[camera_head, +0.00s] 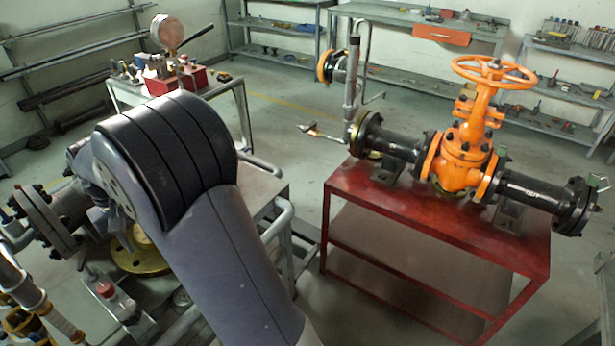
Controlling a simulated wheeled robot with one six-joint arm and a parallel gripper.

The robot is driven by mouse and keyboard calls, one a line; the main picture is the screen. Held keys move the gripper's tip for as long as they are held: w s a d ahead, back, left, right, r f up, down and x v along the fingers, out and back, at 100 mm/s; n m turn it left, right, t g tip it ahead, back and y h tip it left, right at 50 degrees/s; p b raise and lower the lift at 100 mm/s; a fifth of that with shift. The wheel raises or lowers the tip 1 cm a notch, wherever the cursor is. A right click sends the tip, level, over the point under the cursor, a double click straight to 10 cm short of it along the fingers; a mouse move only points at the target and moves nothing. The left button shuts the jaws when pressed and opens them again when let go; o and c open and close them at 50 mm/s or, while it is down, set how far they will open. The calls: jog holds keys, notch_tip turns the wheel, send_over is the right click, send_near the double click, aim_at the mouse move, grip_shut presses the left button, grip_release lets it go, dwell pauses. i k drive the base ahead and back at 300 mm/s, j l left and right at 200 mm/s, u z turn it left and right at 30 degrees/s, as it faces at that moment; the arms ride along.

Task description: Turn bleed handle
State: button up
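An orange gate valve (465,145) with a spoked handwheel (495,71) stands in a black flanged pipe on a red table (440,222) at the right. A small lever-like piece (318,132) sticks out to the left of the upright pipe at the table's left end. I cannot tell whether it is the bleed handle. Small greenish fittings show on the flanges, too small to make out. My arm fills the lower left and middle of the view. My gripper is not visible, so its place relative to the valve cannot be seen.
A cart (244,107) with a gauge (168,32) and red blocks stands behind my arm. A grey flange (45,224) and other pipe parts are at the lower left. Shelves line the back wall. Open floor lies between the cart and the red table.

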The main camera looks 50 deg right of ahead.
aim_at(82, 265)
jog(key=z, duration=1.45)
jog(key=i+u, duration=0.2)
jog(key=u, duration=0.2)
jog(key=i+u, duration=0.2)
jog(key=u, duration=0.2)
jog(key=i+l+u, duration=0.1)
jog(key=u, duration=0.25)
jog(key=i, duration=0.05)
